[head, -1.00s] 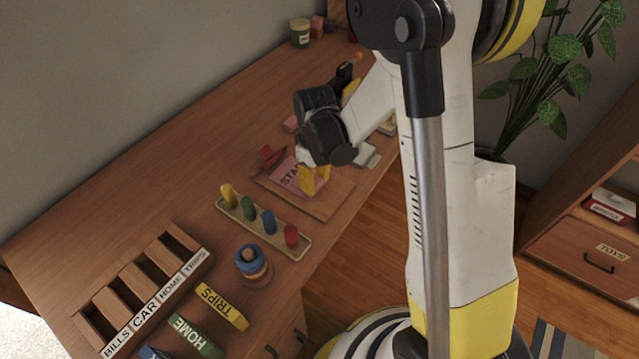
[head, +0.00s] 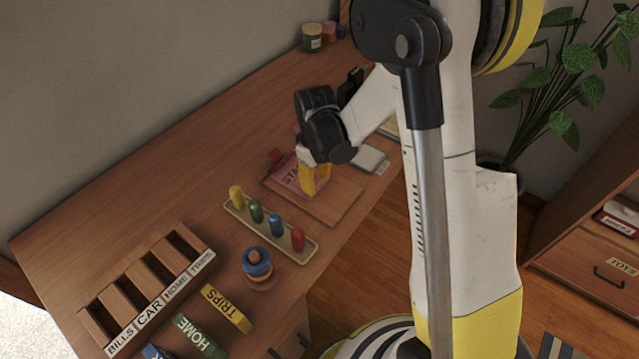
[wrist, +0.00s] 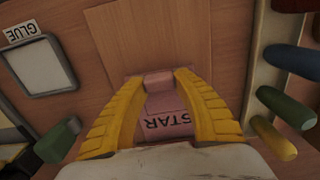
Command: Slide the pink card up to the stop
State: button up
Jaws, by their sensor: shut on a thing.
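The pink card (head: 287,178) lies on a wooden board (head: 338,198) on the desk. Its lettering reads "STAR" in the wrist view (wrist: 168,126), partly covered there by my gripper. A raised pink block (wrist: 158,82) stands between my yellow fingertips. My gripper (head: 314,182) points down over the card and is shut on this block, as the wrist view (wrist: 157,78) shows. A small red block (head: 276,156) stands at the far left edge of the board, close to the card; I cannot tell if they touch. It may be the stop.
A rack of coloured pegs (head: 268,228) stands just in front of the board, with a ring stack (head: 257,264) nearer. A labelled slotted holder (head: 150,290) is at the front left. A pale tray (head: 368,158) labelled GLUE lies beyond the board.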

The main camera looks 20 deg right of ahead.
jog(key=shift+w+a, duration=0.1)
jog(key=o, duration=0.9)
jog(key=shift+c, duration=0.2)
notch_tip(320, 180, up, 12)
jog(key=s+d+r+m+t, duration=0.1)
jog(key=s+r+m+t, duration=0.2)
jog(key=s, duration=0.5)
jog(key=s+d+r+m+t, duration=0.2)
jog(key=s+r+m+t, duration=0.2)
jog(key=s, duration=0.5)
notch_tip(320, 180, up, 3)
jog(key=shift+f, duration=0.2)
